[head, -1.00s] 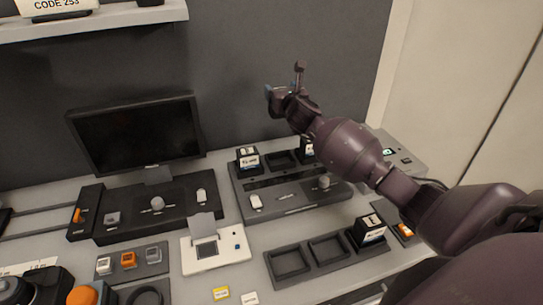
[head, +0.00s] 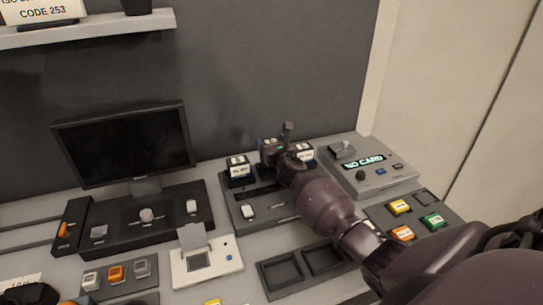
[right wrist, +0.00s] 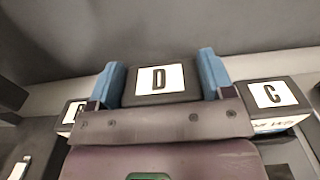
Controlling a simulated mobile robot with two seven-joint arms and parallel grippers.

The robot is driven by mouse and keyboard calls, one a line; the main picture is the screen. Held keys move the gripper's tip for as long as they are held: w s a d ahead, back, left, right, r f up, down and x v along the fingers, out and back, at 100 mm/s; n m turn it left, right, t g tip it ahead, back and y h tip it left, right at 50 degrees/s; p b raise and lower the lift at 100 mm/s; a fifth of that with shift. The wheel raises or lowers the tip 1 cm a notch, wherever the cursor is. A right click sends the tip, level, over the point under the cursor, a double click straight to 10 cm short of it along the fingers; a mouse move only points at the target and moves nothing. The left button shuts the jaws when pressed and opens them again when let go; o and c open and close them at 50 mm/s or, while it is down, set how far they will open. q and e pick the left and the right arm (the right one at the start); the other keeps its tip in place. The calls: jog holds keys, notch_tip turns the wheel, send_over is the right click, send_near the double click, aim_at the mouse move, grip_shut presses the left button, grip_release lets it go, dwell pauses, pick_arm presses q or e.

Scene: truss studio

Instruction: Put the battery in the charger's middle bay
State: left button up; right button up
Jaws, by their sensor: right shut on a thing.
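The charger (head: 274,213) is a dark grey unit with a row of bays along its back. A battery (head: 238,170) sits in its left bay and another (head: 304,151) in its right bay. My right gripper (head: 271,150) is over the middle bay and hides it. In the right wrist view its blue fingers (right wrist: 161,74) are shut on a dark battery (right wrist: 134,99) with a white "D" label. Battery "C" (right wrist: 271,95) is to its right and another battery (right wrist: 73,112) to its left. I cannot tell whether "D" is seated. My left gripper is out of view.
A tray (head: 283,273) with empty wells lies in front of the charger; my arm covers its right end. A "NO CARD" reader (head: 372,177) and a pad of coloured blocks (head: 420,205) are at right. A monitor (head: 125,145) stands at left, against the dark wall.

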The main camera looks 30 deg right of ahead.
notch_tip(320, 180, down, 4)
jog(key=shift+r+b, duration=0.1)
jog(key=shift+b, duration=1)
jog(key=shift+a, duration=0.1)
jog(key=shift+f, duration=0.2)
jog(key=o, duration=1.1)
jog(key=shift+o, duration=0.9)
